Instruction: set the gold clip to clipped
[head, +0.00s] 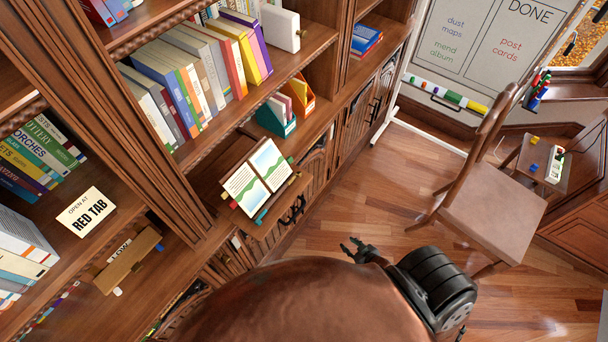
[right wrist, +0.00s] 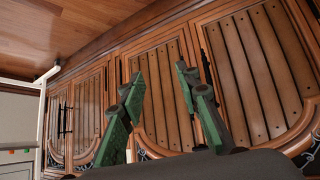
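I cannot make out a gold clip in either view. An open book (head: 257,178) with a green and blue picture lies tilted on a small wooden shelf (head: 283,206) that juts from the bookcase, with coloured tabs at its edges. My right gripper (head: 355,247) is below and right of the book, apart from it, low over the floor side. In the right wrist view its two green fingers (right wrist: 161,82) stand apart with nothing between them, facing wooden cabinet doors (right wrist: 165,85). My left gripper is in neither view.
A bookcase with rows of books (head: 190,75) runs along the left. A wooden chair (head: 490,210) and a whiteboard (head: 470,50) stand at the right. The floor (head: 390,190) between is clear.

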